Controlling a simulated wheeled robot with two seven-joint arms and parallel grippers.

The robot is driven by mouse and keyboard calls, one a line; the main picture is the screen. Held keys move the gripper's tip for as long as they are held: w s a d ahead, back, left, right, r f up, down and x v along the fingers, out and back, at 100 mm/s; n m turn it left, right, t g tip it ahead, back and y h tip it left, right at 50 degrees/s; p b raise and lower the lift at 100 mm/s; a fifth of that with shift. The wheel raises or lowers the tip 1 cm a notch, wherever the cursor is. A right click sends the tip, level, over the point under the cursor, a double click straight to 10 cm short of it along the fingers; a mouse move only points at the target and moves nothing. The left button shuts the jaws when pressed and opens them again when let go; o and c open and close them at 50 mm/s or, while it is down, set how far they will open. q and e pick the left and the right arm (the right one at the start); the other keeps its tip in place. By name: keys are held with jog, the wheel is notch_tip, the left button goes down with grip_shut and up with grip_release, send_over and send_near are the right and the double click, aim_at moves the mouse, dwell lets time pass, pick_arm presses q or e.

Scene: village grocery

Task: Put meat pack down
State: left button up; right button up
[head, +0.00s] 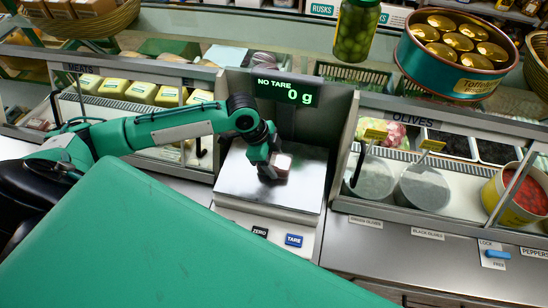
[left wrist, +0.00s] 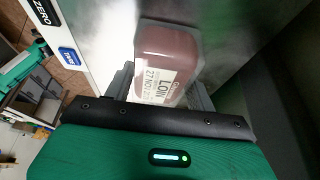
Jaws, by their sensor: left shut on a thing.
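The meat pack (head: 282,164) is a small pack with a pale and reddish-brown surface. In the left wrist view it (left wrist: 165,58) shows a white label reading "LOIN". My left gripper (head: 270,170) is shut on it, over the steel weighing plate (head: 310,189) of the scale. The scale's display (head: 286,90) reads "NO TARE" and "0 g". Whether the pack touches the plate is hard to tell. My right gripper is not in view.
Zero (head: 260,231) and tare (head: 293,240) buttons sit at the scale's front. A jar of olives (head: 355,30) and toffee tin (head: 452,75) stand above.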

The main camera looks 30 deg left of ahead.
pick_arm(q)
jog(key=o, duration=1.1)
jog(key=shift+f, duration=0.1)
jog(key=shift+a+r+b, duration=0.2)
jog(key=shift+r+b, duration=0.1)
jog(key=shift+r, duration=0.25)
jog(key=b+v, duration=0.2)
jog(key=v, duration=0.8)
jog(key=shift+a+r+b, duration=0.1)
jog(key=shift+r+b, duration=0.05)
jog(key=shift+b, duration=0.2)
jog(key=shift+s+a+r, duration=0.1)
jog(key=shift+s+r, duration=0.05)
jog(key=shift+r, duration=0.2)
jog(key=shift+s+f, duration=0.1)
